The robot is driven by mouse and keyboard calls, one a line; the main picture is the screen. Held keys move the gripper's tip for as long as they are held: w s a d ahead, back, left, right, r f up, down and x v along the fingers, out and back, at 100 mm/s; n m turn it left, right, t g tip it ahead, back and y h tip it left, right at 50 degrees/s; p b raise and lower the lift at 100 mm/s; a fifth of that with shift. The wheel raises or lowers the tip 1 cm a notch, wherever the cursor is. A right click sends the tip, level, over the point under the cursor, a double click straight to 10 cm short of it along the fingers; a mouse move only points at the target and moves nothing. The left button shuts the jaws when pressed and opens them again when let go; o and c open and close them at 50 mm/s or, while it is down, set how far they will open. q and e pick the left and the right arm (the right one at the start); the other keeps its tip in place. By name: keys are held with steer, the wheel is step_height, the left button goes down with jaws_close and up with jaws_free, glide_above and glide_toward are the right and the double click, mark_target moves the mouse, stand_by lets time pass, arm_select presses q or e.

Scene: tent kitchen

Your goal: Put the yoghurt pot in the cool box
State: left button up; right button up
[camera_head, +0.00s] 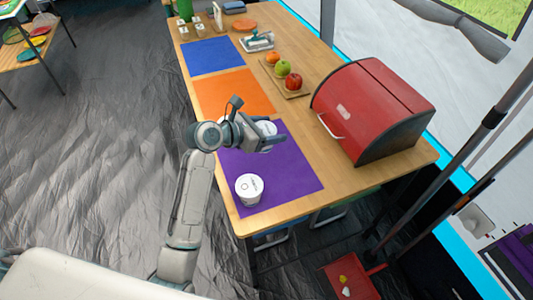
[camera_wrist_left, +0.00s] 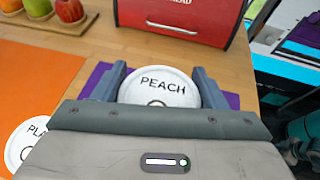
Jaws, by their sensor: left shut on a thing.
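My left gripper (camera_head: 268,143) is shut on a white yoghurt pot (camera_head: 267,128) over the purple mat (camera_head: 293,172). In the left wrist view the pot's lid (camera_wrist_left: 160,88) reads PEACH and sits between the two grey fingers (camera_wrist_left: 160,92). I cannot tell whether its base touches the mat. A second white pot (camera_head: 249,188) stands on the purple mat nearer the front edge. Another white lid, partly cut off and starting PLA (camera_wrist_left: 25,145), shows at the lower left of the left wrist view. I cannot make out a cool box for certain. My right gripper is out of view.
A red bread box (camera_head: 375,105) stands right of the mats. A wooden board (camera_head: 290,90) with fruit lies behind. Orange (camera_head: 232,93) and blue (camera_head: 212,56) mats lie farther back. Blue and green boxes (camera_head: 270,240) show partly below the table; a red crate (camera_head: 336,268) is at lower right.

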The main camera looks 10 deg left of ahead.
arm_select(q)
step_height(320, 180, down, 6)
steer(key=shift+f+b, duration=0.2)
steer(key=shift+b, duration=0.1)
steer(key=shift+f, duration=0.2)
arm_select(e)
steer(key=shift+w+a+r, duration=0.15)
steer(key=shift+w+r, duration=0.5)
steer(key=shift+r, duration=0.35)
arm_select(q)
steer(key=o, duration=1.1)
steer(key=shift+f, duration=0.1)
steer(key=shift+c, duration=0.2)
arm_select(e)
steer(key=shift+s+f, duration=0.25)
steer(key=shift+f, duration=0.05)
